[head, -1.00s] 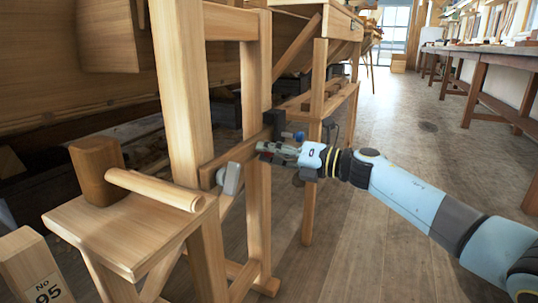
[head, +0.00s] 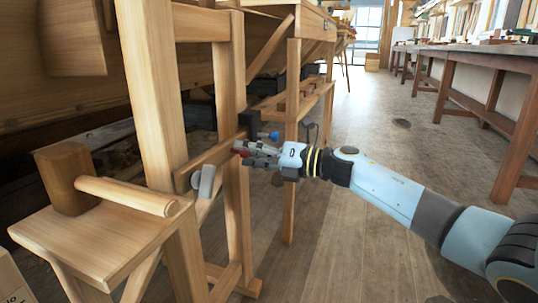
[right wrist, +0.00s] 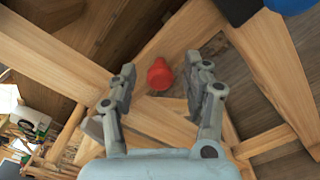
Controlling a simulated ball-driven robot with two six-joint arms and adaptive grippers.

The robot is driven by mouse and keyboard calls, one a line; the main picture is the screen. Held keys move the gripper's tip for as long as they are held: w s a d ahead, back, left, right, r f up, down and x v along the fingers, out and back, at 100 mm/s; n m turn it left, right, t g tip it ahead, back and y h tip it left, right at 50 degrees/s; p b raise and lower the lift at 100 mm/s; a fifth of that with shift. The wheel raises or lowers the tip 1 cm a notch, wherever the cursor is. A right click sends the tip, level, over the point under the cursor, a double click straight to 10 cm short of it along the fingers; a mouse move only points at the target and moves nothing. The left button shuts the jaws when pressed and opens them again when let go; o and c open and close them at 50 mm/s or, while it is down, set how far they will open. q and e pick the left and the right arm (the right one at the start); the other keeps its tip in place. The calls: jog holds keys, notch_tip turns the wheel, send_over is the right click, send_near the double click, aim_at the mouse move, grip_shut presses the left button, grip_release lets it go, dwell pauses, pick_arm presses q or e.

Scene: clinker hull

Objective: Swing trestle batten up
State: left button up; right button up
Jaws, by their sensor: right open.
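The trestle batten (head: 212,160) is a wooden bar crossing the trestle's two uprights, slanting slightly. A grey rounded fitting (head: 203,181) sits near its left end. A dark block (head: 250,124) with a blue knob (head: 274,135) is at its right end. My right gripper (head: 240,152) is open beside the batten's right end. A red knob (right wrist: 160,75) shows between and beyond its open fingers (right wrist: 165,85) in the right wrist view; I cannot tell whether they touch it. In the head view the knob is mostly hidden by the fingers. My left gripper is not in view.
The planked hull (head: 80,90) is behind the trestle. A long workbench (head: 470,62) runs along the right.

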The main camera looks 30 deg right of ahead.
jog(key=v, duration=1.1)
